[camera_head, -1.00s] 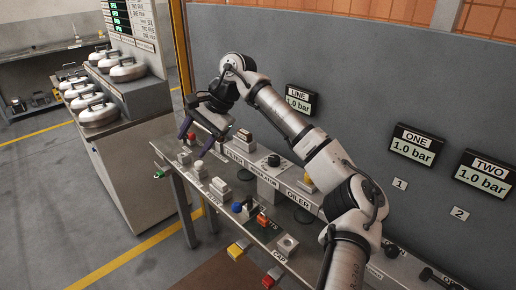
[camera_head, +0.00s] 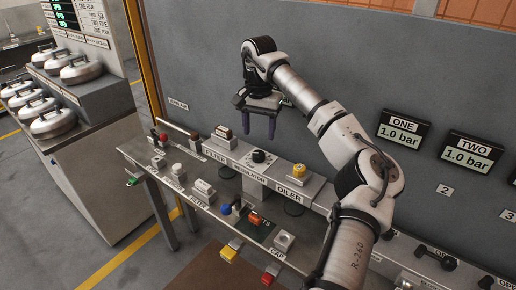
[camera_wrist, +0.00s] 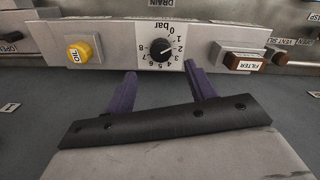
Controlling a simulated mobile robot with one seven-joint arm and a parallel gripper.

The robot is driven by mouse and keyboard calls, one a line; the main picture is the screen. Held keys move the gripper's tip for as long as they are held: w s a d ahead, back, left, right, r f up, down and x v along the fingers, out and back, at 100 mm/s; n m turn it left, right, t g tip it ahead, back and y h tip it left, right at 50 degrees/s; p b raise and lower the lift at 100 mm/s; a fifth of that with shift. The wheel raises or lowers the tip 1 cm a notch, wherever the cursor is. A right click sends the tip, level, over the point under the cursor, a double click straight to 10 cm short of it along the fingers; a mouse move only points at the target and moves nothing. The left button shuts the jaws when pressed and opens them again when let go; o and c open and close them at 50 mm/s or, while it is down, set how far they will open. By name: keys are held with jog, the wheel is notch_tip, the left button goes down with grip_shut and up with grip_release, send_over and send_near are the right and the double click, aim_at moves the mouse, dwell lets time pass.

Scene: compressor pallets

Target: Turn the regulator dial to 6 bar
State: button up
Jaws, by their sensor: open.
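The regulator dial (camera_head: 259,156) is a round black knob on the grey block marked REGULATOR, between the filter and the oiler. In the wrist view the dial (camera_wrist: 161,48) appears on a white plate with an upside-down scale from 0 to 8 bar. Its pointer is too small to read surely, but seems to lie toward the low numbers. My gripper (camera_head: 259,132) is open and empty, fingers pointing down, above and apart from the dial. In the wrist view my gripper's purple fingers (camera_wrist: 161,72) lie either side of the dial in the picture, not touching it.
A yellow oiler knob (camera_head: 299,170) and a brown-topped filter (camera_head: 222,132) flank the dial. The bench front holds several small parts. Displays ONE (camera_head: 401,128) and TWO (camera_head: 470,152) read 1.0 bar. My arm hides the LINE display.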

aim_at(258, 153)
notch_tip(258, 153, down, 8)
jog(key=shift+r+p, duration=0.1)
jog(key=shift+p, duration=0.7)
jog(key=shift+c, duration=0.3)
jog(key=c, duration=0.9)
